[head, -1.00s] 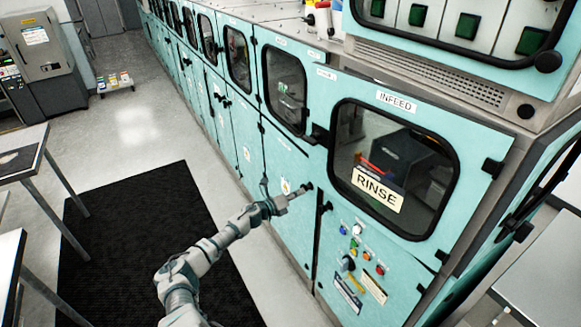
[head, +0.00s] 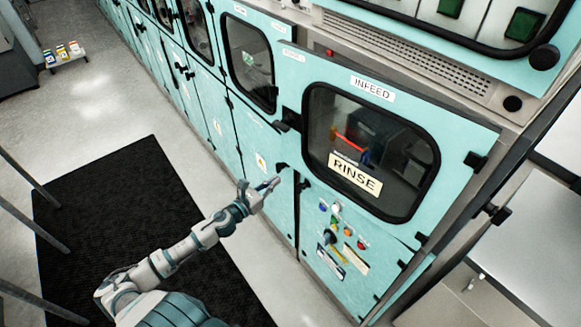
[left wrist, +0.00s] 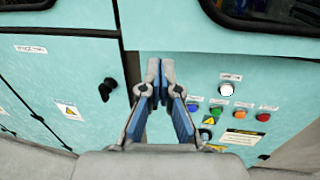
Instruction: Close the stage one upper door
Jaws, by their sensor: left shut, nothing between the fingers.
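The upper door (head: 455,160) with the INFEED label is a pale blue panel with a black-framed window, and a RINSE sign shows at the window. To its left is another windowed upper door (head: 235,97); its small label is not legible. Which one is stage one I cannot tell, nor whether either stands slightly ajar. My left gripper (head: 275,183) is shut and empty, in front of the lower panels, below and left of the RINSE window. In the left wrist view its fingertips (left wrist: 160,68) are together just below the upper door's bottom edge (left wrist: 225,47). My right gripper is out of view.
A control panel with coloured buttons (head: 347,230) is right of my left gripper. A dark handle (head: 282,166) is on the lower panel near it. A black mat (head: 130,225) covers the floor at left. A pale surface (head: 525,235) stands at the right.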

